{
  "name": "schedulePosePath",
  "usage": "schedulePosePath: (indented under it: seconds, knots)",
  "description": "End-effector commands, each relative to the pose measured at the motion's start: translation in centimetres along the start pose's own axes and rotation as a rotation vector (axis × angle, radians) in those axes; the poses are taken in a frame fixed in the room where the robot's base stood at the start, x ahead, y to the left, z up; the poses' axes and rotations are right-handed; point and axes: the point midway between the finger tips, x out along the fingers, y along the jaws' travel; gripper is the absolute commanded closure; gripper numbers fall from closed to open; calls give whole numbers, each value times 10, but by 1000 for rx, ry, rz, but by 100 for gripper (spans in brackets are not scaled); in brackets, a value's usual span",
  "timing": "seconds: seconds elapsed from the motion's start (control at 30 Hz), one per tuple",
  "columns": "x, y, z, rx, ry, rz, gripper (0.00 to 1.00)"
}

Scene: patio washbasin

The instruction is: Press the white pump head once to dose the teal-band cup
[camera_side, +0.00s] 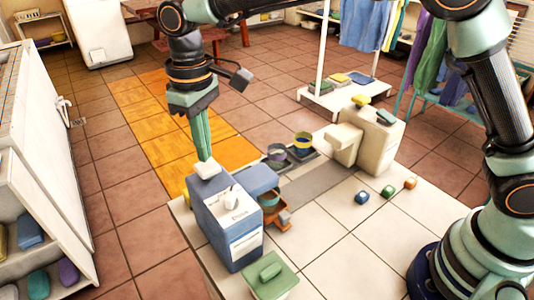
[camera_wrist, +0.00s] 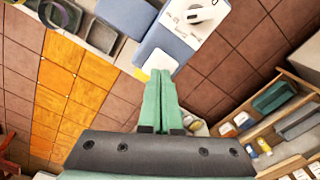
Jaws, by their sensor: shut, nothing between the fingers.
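The white pump head (camera_side: 207,170) sits on top of the blue dispenser (camera_side: 228,230), at its back left corner. My gripper (camera_side: 205,158) is shut and empty, pointing down with its fingertips right at the top of the pump head. I cannot tell if they touch. In the wrist view the fingertips of my gripper (camera_wrist: 160,73) overlap the near edge of the pump head (camera_wrist: 159,58). A cup with a teal band (camera_side: 268,202) stands under the dispenser's blue overhang, on an orange-brown holder (camera_side: 283,218). The overhang partly hides this cup.
Two other cups, one purple-banded (camera_side: 277,153) and one yellow-banded (camera_side: 303,142), stand on a dark tray behind. A cream dispenser (camera_side: 375,140) is to the right. A green box (camera_side: 271,275) stands in front.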

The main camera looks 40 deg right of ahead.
Motion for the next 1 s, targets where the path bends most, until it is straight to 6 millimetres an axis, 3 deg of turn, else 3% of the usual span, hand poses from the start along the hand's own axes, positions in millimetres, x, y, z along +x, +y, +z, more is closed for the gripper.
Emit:
schedulePosePath:
  seconds: [0.57,1.0]
  knots:
    - [0,0,0,0,0,0,100]
    - [13,0,0,0,-1,0,100]
